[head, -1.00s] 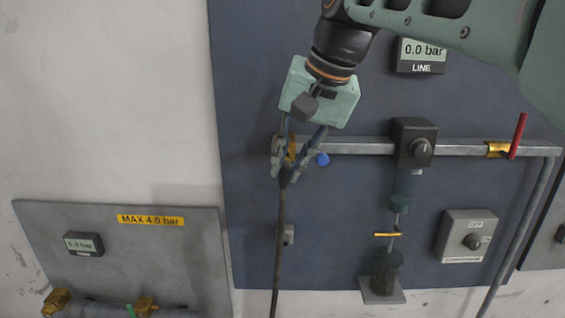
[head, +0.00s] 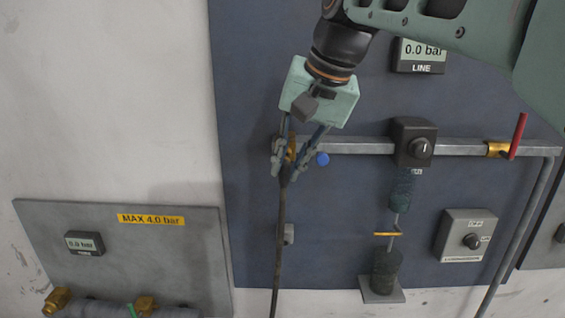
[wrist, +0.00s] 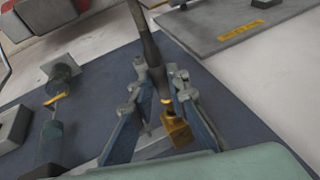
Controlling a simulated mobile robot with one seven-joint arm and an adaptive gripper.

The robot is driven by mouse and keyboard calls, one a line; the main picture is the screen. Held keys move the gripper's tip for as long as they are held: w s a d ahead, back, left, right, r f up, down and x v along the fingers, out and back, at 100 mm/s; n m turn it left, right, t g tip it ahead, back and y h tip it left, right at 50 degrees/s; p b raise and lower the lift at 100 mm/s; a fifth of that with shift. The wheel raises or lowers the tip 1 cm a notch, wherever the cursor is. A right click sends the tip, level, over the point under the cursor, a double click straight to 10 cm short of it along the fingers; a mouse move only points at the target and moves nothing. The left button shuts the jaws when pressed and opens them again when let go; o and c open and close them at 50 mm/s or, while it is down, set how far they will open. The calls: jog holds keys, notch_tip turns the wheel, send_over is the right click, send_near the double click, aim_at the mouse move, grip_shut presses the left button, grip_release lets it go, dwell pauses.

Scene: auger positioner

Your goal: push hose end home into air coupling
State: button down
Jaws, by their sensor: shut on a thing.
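My gripper (head: 287,165) is shut on the dark hose end (head: 283,187) at the left end of the horizontal pipe. The hose (head: 278,250) hangs straight down from the fingers in the head view. The brass air coupling (head: 291,148) shows partly between the fingers. In the wrist view, my gripper (wrist: 155,92) holds the hose (wrist: 147,45), and the brass coupling (wrist: 178,128) lies right by the hose's end. The fingers hide part of the joint, and I cannot tell how deep the hose end sits.
A blue knob (head: 322,159) sits just right of the fingers. The grey pipe (head: 360,147) runs right to a red-handled valve (head: 518,135). A dark regulator (head: 414,142) and the auger positioner (head: 387,270) stand on the blue panel. A grey panel (head: 150,260) is at lower left.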

aim_at(287, 161)
jog(key=shift+w+p, duration=0.8)
jog(key=shift+w, duration=0.55)
jog(key=shift+w, duration=0.15)
jog(key=c, duration=1.8)
grip_release()
jog(key=shift+f, duration=0.1)
jog(key=v, duration=0.8)
jog(key=shift+r, duration=0.2)
jog(key=shift+f, duration=0.1)
